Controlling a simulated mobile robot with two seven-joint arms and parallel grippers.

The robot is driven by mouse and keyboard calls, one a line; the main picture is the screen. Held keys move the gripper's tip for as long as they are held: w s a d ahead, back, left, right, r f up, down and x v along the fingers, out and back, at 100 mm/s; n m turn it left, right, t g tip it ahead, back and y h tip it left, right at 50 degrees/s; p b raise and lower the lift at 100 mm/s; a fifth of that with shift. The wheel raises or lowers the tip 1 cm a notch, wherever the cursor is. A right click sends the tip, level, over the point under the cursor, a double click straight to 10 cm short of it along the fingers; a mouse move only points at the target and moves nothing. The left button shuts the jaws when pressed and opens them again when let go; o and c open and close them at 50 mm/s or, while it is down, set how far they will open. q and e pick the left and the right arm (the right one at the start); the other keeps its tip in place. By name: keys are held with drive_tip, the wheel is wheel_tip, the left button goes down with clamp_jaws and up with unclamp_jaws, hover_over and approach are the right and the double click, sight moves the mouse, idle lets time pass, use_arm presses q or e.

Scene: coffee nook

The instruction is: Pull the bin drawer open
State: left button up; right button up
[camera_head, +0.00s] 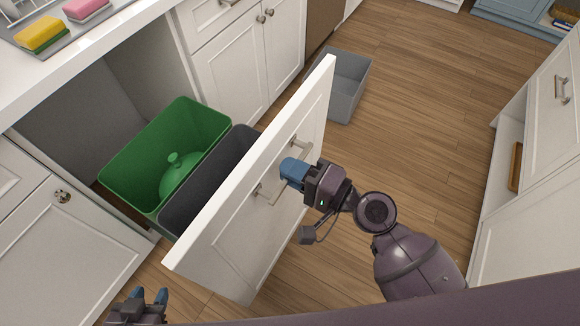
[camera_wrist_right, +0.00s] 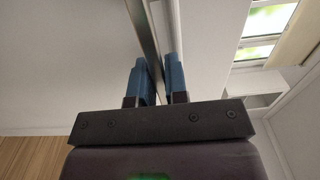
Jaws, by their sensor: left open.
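The bin drawer (camera_head: 235,232) stands pulled out from the white cabinet, its white front panel well clear of the opening. Inside it are a green bin (camera_head: 140,160) and a dark grey bin (camera_head: 190,200). The drawer's metal bar handle (camera_head: 268,194) is on the outer face of the front. My right gripper (camera_head: 292,172) is at this handle. In the right wrist view the handle bar (camera_wrist_right: 137,20) runs between the blue fingers (camera_wrist_right: 159,80), which are shut on it. My left gripper (camera_head: 148,296) is open and empty at the bottom left, apart from the drawer.
A grey open box (camera_head: 350,82) stands on the floor beyond the drawer front. The wooden floor (camera_head: 415,130) to the right is clear up to white cabinets (camera_head: 535,190). A yellow sponge (camera_head: 40,34) and a pink sponge (camera_head: 86,9) lie on the counter above.

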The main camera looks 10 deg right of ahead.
drive_tip(key=o, duration=0.4)
drive_tip(key=shift+c, duration=0.2)
drive_tip(key=shift+s+d, duration=0.1)
drive_tip(key=shift+d, duration=0.05)
drive_tip(key=b+v, duration=0.2)
drive_tip(key=v, duration=0.8)
drive_tip(key=shift+d, duration=0.15)
drive_tip(key=shift+s, duration=0.1)
